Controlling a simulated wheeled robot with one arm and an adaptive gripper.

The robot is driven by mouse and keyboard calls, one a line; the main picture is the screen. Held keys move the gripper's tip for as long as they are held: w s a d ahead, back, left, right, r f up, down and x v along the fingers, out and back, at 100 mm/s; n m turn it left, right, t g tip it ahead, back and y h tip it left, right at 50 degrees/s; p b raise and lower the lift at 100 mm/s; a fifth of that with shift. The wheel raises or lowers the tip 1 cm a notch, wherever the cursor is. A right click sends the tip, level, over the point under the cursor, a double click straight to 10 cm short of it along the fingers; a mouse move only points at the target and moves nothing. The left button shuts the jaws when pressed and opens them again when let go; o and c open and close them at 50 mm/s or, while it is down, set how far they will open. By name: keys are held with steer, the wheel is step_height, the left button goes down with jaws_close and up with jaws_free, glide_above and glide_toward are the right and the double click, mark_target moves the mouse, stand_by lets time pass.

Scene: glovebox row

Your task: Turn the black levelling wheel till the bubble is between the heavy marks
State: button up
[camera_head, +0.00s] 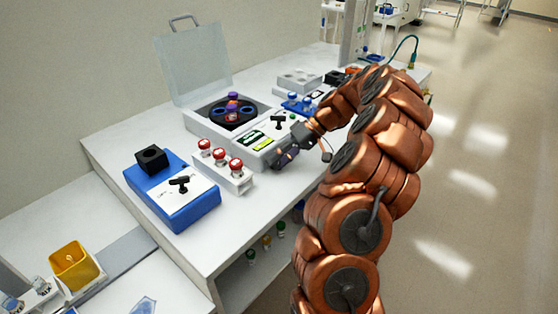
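A white machine (261,152) with a raised clear lid (192,62) stands on the bench. A green panel (254,138) and a black handle-like control (279,122) are on its sloped front. I cannot tell whether that control is the levelling wheel, and I can make out no bubble or heavy marks. A blue box (186,212) at the left has a black T-shaped knob (180,184) and a black cube (151,159). My gripper (279,160) is low at the machine's front right corner, right of the red-capped vials. Its fingers are small and dark, and their opening is unclear.
A white rack with several red-capped vials (219,154) stands between blue box and machine. A black rotor (232,113) with a purple-capped tube sits in the machine. More racks (299,80) stand behind. A yellow bin (74,264) is at lower left. The floor at right is clear.

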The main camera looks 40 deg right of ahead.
steer(key=o, duration=0.3)
steer(key=shift+a+r, duration=0.1)
steer(key=shift+r, duration=0.05)
steer(key=shift+s+r+h+p, duration=0.1)
steer(key=shift+r+h+p, duration=0.05)
steer(key=shift+h+p, duration=0.5)
steer(key=shift+a+n+t+h+p, duration=0.2)
steer(key=shift+n+h+p, duration=0.15)
steer(key=shift+h+p, duration=0.95)
steer(key=shift+a+n+t+h+p, duration=0.1)
steer(key=shift+n+t+h+p, duration=0.2)
steer(key=shift+h+p, duration=0.95)
steer(key=shift+v, duration=1)
steer(key=b+v, duration=0.2)
steer(key=v, duration=0.4)
steer(key=s+a+r+g+p, duration=0.1)
steer(key=s+a+r, duration=0.15)
steer(key=a, duration=0.45)
steer(key=s+a+r+g+p, duration=0.1)
steer(key=s+a+g, duration=0.1)
steer(key=s+a, duration=0.35)
steer(key=s+a+g+h+p, duration=0.1)
steer(key=s+a+g, duration=0.1)
steer(key=s+a, duration=0.8)
steer(key=shift+s+r+h, duration=0.25)
steer(key=shift+h, duration=0.05)
